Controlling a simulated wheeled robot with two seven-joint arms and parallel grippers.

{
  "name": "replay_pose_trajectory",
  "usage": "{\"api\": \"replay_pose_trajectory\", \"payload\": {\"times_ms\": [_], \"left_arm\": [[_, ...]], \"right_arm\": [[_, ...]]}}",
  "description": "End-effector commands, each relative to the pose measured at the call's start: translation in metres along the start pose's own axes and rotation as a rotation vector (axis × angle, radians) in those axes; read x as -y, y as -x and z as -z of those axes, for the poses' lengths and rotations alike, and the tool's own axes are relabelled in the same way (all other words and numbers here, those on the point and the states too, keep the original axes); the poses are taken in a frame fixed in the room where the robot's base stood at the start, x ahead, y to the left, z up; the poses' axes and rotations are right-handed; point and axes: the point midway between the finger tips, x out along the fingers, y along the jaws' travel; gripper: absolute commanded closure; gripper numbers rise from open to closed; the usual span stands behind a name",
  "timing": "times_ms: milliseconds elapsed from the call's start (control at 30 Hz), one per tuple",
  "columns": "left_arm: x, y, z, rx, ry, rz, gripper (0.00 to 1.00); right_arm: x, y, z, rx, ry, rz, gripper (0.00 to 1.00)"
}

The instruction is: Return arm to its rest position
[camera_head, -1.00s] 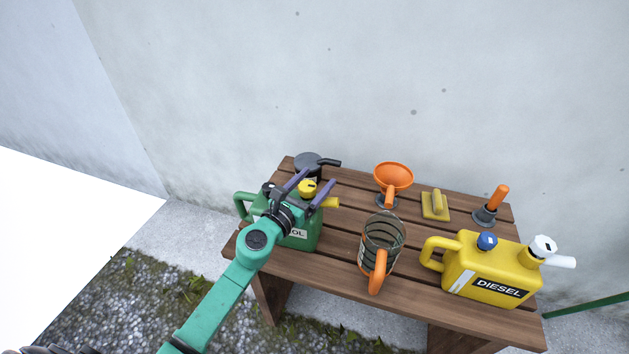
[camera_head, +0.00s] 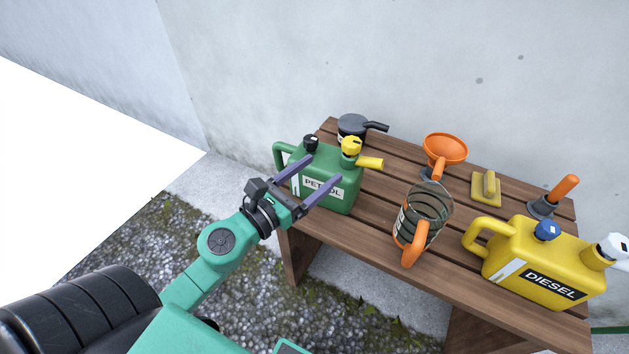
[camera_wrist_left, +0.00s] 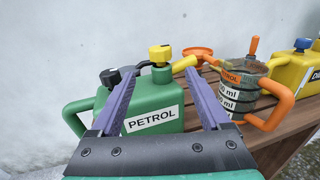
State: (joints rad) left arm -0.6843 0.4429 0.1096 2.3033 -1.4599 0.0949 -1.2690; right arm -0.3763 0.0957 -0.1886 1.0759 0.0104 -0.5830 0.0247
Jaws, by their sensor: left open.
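My left gripper (camera_head: 309,181) is open and empty, its two purple fingers apart, just in front of the green petrol can (camera_head: 346,192). In the left wrist view the fingers (camera_wrist_left: 160,88) show in front of the green can (camera_wrist_left: 158,101), with its PETROL label visible between them. The can stands upright on the wooden bench (camera_head: 350,235) at its left end, with a yellow cap and a black cap. The green left arm (camera_head: 205,265) reaches in from the lower left. My right gripper is not in view.
On the bench are a measuring jug (camera_head: 425,212), an orange funnel (camera_head: 445,148), a yellow sponge-like block (camera_head: 486,188), an orange-handled tool (camera_head: 558,193), a dark can (camera_head: 352,126) and a yellow diesel can (camera_head: 520,262). A wall stands behind. The gravel left of the bench is free.

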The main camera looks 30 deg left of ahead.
Motion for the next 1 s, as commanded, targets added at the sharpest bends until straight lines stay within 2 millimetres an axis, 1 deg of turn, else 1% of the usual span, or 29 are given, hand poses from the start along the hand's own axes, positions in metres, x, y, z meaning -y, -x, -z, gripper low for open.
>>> {"api": "replay_pose_trajectory", "payload": {"times_ms": [133, 500, 567, 600, 667, 700, 733, 767, 800, 833, 867, 900, 933, 1000], "left_arm": [[0.000, 0.004, -0.001, 0.000, -0.001, 0.001, 0.20], [0.000, 0.004, -0.001, 0.000, 0.000, 0.000, 0.20], [-0.003, 0.004, -0.003, 0.009, 0.026, -0.014, 0.20], [-0.009, 0.004, -0.008, 0.026, 0.087, -0.043, 0.20], [-0.030, 0.006, -0.017, 0.077, 0.265, -0.129, 0.20], [-0.051, 0.009, -0.023, 0.126, 0.446, -0.217, 0.20], [-0.070, 0.014, -0.023, 0.167, 0.613, -0.294, 0.20], [-0.089, 0.021, -0.018, 0.208, 0.796, -0.380, 0.20], [-0.112, 0.031, -0.004, 0.257, 1.045, -0.500, 0.20], [-0.124, 0.039, 0.010, 0.289, 1.221, -0.586, 0.20], [-0.133, 0.047, 0.026, 0.313, 1.377, -0.669, 0.20], [-0.138, 0.056, 0.048, 0.335, 1.557, -0.770, 0.20], [-0.139, 0.062, 0.063, 0.347, 1.675, -0.842, 0.20], [-0.133, 0.075, 0.097, 0.361, 1.908, -0.999, 0.20]], "right_arm": [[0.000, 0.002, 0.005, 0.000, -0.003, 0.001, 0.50], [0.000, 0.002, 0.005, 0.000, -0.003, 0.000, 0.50], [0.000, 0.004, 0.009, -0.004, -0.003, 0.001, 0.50], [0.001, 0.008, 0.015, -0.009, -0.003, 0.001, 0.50], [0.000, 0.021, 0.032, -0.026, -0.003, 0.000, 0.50], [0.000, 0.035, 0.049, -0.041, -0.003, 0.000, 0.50], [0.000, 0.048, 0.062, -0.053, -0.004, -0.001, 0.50], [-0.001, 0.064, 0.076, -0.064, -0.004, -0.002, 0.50], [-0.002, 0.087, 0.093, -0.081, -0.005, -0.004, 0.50], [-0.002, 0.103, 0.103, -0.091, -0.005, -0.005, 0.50], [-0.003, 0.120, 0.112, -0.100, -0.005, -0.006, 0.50], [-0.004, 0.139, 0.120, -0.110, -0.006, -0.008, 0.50], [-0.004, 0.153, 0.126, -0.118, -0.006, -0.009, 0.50], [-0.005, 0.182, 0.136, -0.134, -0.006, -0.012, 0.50]]}}
